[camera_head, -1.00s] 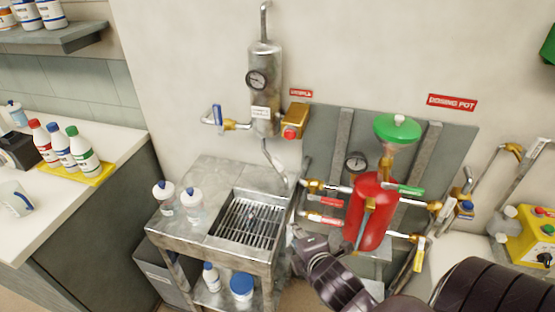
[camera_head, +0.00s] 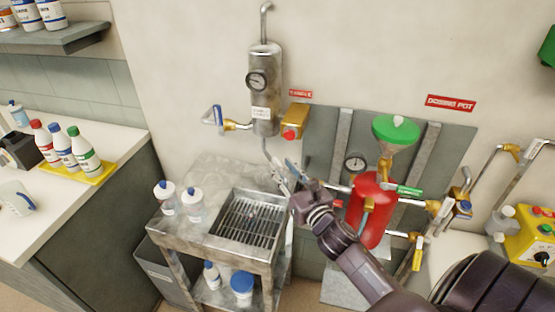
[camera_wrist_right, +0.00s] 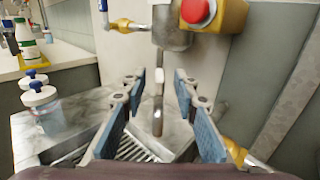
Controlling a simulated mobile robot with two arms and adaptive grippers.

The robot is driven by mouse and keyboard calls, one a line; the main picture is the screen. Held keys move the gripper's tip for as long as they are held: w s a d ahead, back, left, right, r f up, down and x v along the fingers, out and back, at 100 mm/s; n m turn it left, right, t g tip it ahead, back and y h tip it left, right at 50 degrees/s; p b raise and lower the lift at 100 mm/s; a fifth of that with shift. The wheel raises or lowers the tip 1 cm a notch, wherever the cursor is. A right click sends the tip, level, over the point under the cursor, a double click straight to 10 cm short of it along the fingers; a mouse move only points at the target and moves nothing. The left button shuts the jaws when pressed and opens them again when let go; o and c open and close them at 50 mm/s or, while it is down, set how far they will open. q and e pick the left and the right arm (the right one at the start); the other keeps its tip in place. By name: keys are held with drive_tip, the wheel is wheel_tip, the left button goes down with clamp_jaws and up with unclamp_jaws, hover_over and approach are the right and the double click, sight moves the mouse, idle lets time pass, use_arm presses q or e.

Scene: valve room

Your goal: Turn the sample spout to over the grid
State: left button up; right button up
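The sample spout (camera_head: 266,148) is a thin metal pipe hanging from the bottom of the steel sample cylinder (camera_head: 266,85) on the wall. Its lower end is partly hidden by my right gripper (camera_head: 282,168) in the head view. The right wrist view shows the spout (camera_wrist_right: 158,100) upright between my two blue-padded fingers, with gaps on both sides. My right gripper (camera_wrist_right: 159,84) is open around it and does not visibly touch it. The grid (camera_head: 248,222) is set in the steel bench top, left of and below the gripper. My left gripper is out of view.
Two white bottles (camera_head: 192,203) stand on the bench left of the grid. A yellow box with a red button (camera_head: 292,132) sits right of the cylinder. A blue-handled valve (camera_head: 218,116) sticks out to its left. The red dosing pot (camera_head: 370,205) stands right of my gripper.

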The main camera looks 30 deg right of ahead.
drive_tip(key=shift+w+d+p, duration=0.2)
drive_tip(key=shift+w+p, duration=0.1)
drive_tip(key=shift+w, duration=1.55)
drive_tip(key=shift+c, duration=0.7)
clamp_jaws()
